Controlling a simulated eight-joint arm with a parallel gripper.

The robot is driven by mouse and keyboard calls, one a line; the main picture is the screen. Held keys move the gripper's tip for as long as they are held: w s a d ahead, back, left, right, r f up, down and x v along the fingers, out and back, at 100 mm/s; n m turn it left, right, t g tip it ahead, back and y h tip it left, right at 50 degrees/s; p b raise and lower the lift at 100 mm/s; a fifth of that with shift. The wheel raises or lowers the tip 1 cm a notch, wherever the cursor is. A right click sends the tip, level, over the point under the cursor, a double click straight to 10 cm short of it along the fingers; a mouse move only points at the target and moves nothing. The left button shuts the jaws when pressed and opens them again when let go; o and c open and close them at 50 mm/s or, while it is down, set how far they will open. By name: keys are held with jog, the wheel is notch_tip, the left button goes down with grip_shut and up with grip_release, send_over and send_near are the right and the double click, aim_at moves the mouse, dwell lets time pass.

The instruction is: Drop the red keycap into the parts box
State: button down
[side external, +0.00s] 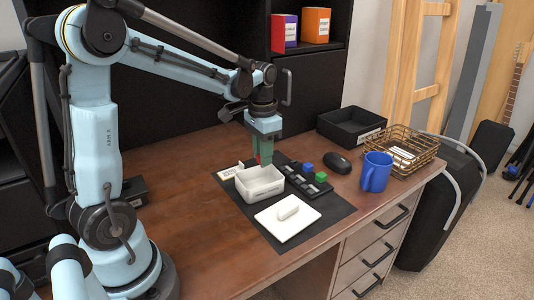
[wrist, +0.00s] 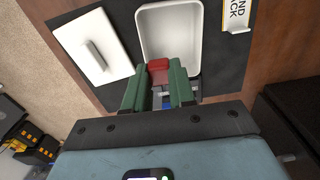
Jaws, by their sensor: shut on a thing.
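My gripper (side external: 262,158) has green fingers pointing down at the parts box, a white open-topped tray (side external: 262,190) on the dark mat. In the wrist view the fingers (wrist: 158,84) are shut on the red keycap (wrist: 158,65), which shows between their tips. There the keycap overlaps the near edge of the parts box (wrist: 172,28); the box's visible floor looks empty. In the side view the fingers stand at the box's far edge, and the keycap is mostly hidden. I cannot tell its exact height above the rim.
A white lid with a handle (side external: 288,220) lies beside the box. A black key strip (side external: 300,181) holds a blue keycap (side external: 308,168) and a green keycap (side external: 321,177). A mouse (side external: 337,162), blue mug (side external: 376,172), black tray (side external: 350,127) and wire basket (side external: 425,150) stand to the right.

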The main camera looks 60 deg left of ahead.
jog(key=shift+f, duration=2.5)
jog(key=c, duration=0.9)
grip_release()
jog(key=shift+o, duration=0.2)
notch_tip(320, 180, up, 12)
jog(key=shift+r, duration=0.1)
